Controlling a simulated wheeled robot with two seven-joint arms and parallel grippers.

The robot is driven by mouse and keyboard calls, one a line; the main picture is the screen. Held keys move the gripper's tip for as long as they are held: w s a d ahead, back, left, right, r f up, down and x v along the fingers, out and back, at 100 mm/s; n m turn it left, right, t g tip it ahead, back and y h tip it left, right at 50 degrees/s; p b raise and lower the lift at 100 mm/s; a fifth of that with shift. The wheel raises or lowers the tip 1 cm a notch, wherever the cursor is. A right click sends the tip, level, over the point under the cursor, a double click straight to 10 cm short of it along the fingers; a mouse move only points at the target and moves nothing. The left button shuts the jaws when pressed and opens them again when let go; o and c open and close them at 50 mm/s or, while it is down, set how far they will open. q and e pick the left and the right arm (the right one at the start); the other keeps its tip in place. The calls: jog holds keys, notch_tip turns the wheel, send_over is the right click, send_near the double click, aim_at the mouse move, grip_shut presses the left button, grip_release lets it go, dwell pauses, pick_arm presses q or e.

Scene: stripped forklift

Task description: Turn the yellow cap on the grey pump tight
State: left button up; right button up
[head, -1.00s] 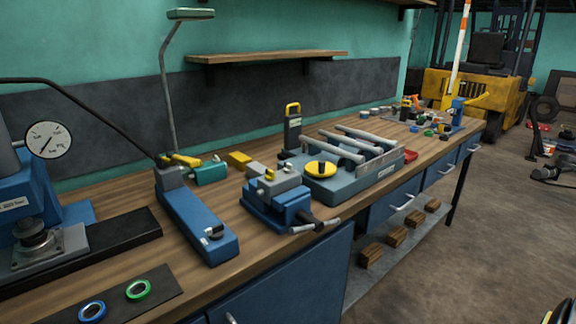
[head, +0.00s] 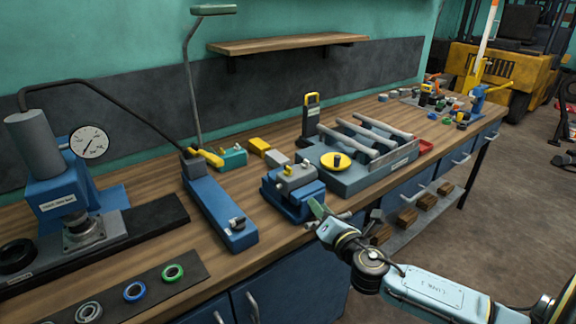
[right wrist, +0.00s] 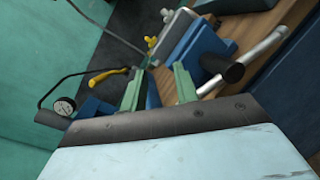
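A blue vise (head: 290,197) stands at the bench's front edge. A grey block (head: 296,180), which looks like the pump, sits in its top with a small yellow cap (head: 288,170). In the right wrist view the grey block (right wrist: 176,32) shows at top centre, with a yellow winged piece (right wrist: 150,42) beside it. My right gripper (head: 319,208) is just right of the vise, by its handle. Its green fingers (right wrist: 158,84) stand apart with nothing between them. I cannot tell how tight the cap is. My left gripper is out of view.
The vise handle (right wrist: 260,55) juts out close to the right gripper. A grey tray (head: 375,182) with rods and a yellow disc (head: 336,161) stands right of the vise. A blue tool (head: 220,215) lies left of it. A gauge press (head: 62,185) is far left.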

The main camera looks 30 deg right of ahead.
aim_at(291, 171)
jog(key=w+n+y, duration=0.1)
jog(key=w+n, duration=0.2)
jog(key=w, duration=0.2)
jog(key=w+d+r+n+y, duration=0.1)
jog(key=w+n, duration=0.3)
jog(key=w, duration=0.1)
jog(key=w+r+n+y+b, duration=0.1)
jog(key=w+n+y, duration=0.1)
jog(key=w+n, duration=0.2)
jog(key=shift+w+d, duration=0.25)
jog(key=shift+w, duration=1.4)
